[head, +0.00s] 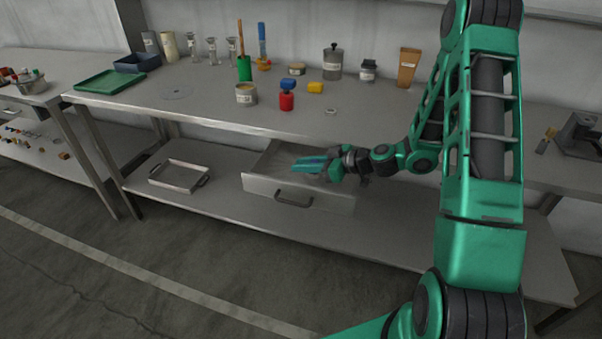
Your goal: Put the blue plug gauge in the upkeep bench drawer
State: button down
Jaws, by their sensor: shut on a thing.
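The upkeep bench drawer (262,187) is pulled open under the bench top, with its dark handle on the front panel. My gripper (304,165) is over the open drawer, behind its front panel, its green fingers pointing left. It is shut on a slim blue thing (312,160) that looks like the blue plug gauge, seen small between the fingers. The fingers cover part of it. I cannot tell whether it touches the drawer floor.
A metal tray (180,177) lies on the lower shelf, left of the drawer. My forearm spans the right side.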

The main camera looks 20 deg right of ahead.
aim_at(303, 179)
jog(key=shift+f, duration=1.4)
jog(key=c, duration=1.6)
grip_release()
jog(key=shift+f, duration=0.1)
jog(key=shift+c, duration=0.2)
jog(key=v, duration=1.2)
